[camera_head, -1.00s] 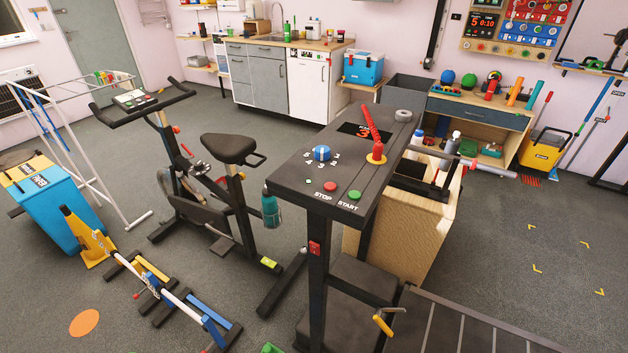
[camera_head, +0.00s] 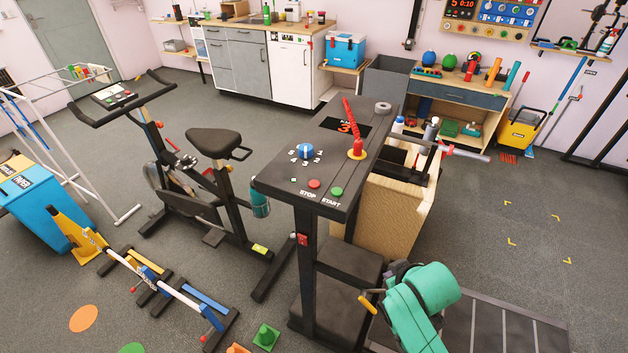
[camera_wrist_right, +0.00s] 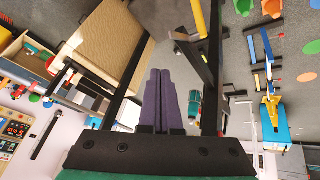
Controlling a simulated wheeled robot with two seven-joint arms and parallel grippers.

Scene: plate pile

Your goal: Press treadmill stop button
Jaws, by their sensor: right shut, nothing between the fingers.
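The treadmill console (camera_head: 290,175) is a dark slanted panel on a post. The red stop button (camera_head: 314,184) sits near its front edge above the STOP label, with the green start button (camera_head: 337,192) to its right. My right gripper (camera_head: 393,274), on a teal arm, is low and right of the console, clear of both buttons. Its fingertips are hard to make out there. In the right wrist view its two dark fingers (camera_wrist_right: 158,78) lie together, shut and empty. My left gripper is not in view.
A blue knob (camera_head: 306,151) and a red lever (camera_head: 357,146) stand on the console. A yellow handle (camera_head: 367,304) juts out beside my right gripper. A wooden box (camera_head: 395,215) stands behind the post. An exercise bike (camera_head: 200,190) is to the left.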

